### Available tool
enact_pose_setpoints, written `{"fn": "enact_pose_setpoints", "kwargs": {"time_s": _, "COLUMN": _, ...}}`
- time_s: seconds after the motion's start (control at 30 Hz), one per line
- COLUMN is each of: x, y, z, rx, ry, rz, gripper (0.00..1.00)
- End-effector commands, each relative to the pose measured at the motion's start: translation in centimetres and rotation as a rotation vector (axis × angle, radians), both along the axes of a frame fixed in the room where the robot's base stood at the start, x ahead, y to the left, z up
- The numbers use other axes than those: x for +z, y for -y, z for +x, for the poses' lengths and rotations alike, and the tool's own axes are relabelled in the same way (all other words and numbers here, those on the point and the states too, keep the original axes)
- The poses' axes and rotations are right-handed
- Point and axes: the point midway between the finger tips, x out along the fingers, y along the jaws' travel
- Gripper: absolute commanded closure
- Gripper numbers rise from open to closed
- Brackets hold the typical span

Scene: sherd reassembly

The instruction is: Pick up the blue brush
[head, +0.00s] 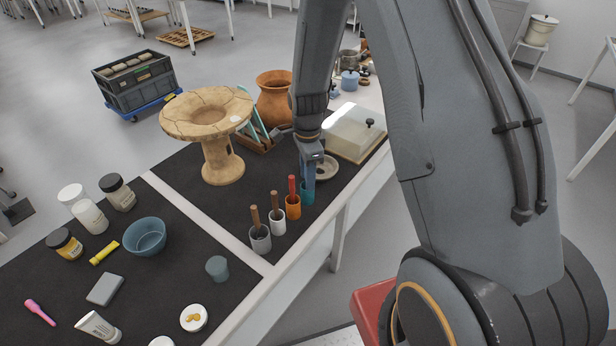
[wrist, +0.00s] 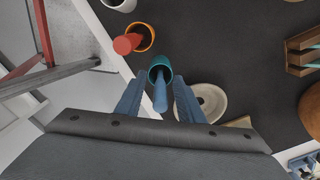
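The blue brush (wrist: 160,102) stands in a teal cup (wrist: 154,72), its handle pointing up toward the wrist camera. My gripper (wrist: 158,88) is open above the cup, one finger on each side of the blue handle, with gaps showing between the fingers and the handle. In the head view my gripper (head: 312,160) is over the teal cup (head: 307,194) at the right end of the row of cups. There the brush is hard to tell apart from the similar-coloured fingers. The brush's lower end is hidden in the cup.
An orange cup with a red brush (head: 292,186) stands beside the teal cup. White (head: 277,226) and grey (head: 260,240) cups with brown-handled brushes stand farther along. A shallow dish (head: 327,168) lies close behind. The table's edge runs near the cups.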

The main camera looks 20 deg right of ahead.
Motion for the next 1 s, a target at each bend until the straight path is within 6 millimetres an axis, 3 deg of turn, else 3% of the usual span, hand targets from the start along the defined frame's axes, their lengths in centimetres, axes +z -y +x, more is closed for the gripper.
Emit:
{"fn": "enact_pose_setpoints", "kwargs": {"time_s": 0.27, "x": -0.1, "y": 0.0, "z": 0.0, "rx": 0.000, "ry": 0.001, "rz": 0.000, "gripper": 0.67}}
{"fn": "enact_pose_setpoints", "kwargs": {"time_s": 0.47, "x": -0.1, "y": 0.0, "z": 0.0, "rx": 0.000, "ry": 0.001, "rz": 0.000, "gripper": 1.00}}
{"fn": "enact_pose_setpoints", "kwargs": {"time_s": 0.83, "x": 0.0, "y": 0.0, "z": 0.1, "rx": 0.000, "ry": 0.001, "rz": 0.000, "gripper": 1.00}}
{"fn": "enact_pose_setpoints", "kwargs": {"time_s": 1.0, "x": 1.0, "y": 0.0, "z": 0.2, "rx": 0.000, "ry": 0.003, "rz": 0.000, "gripper": 1.00}}
